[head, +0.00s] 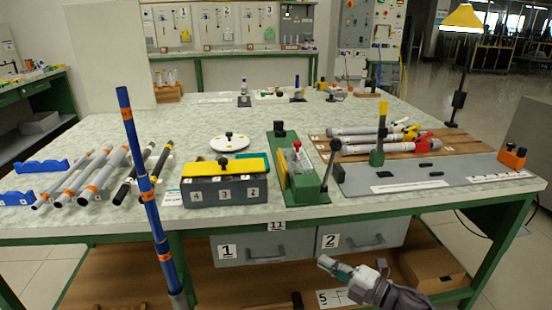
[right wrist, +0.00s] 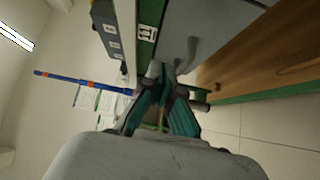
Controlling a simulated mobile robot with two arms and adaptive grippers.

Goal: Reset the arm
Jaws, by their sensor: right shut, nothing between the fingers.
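My right gripper (head: 328,264) is shut and empty in front of the bench, below the tabletop and near drawer 2. In the right wrist view its fingers (right wrist: 167,74) come together with nothing between them. My left gripper is not in view.
The bench (head: 405,207) has grey drawers (head: 250,248) and a lower shelf with a brown box (head: 432,270). A long blue rod with orange bands (head: 140,160) rises in front of its left side. Rod blanks (head: 84,176), a numbered box (head: 225,190) and a green fixture (head: 300,185) occupy the top.

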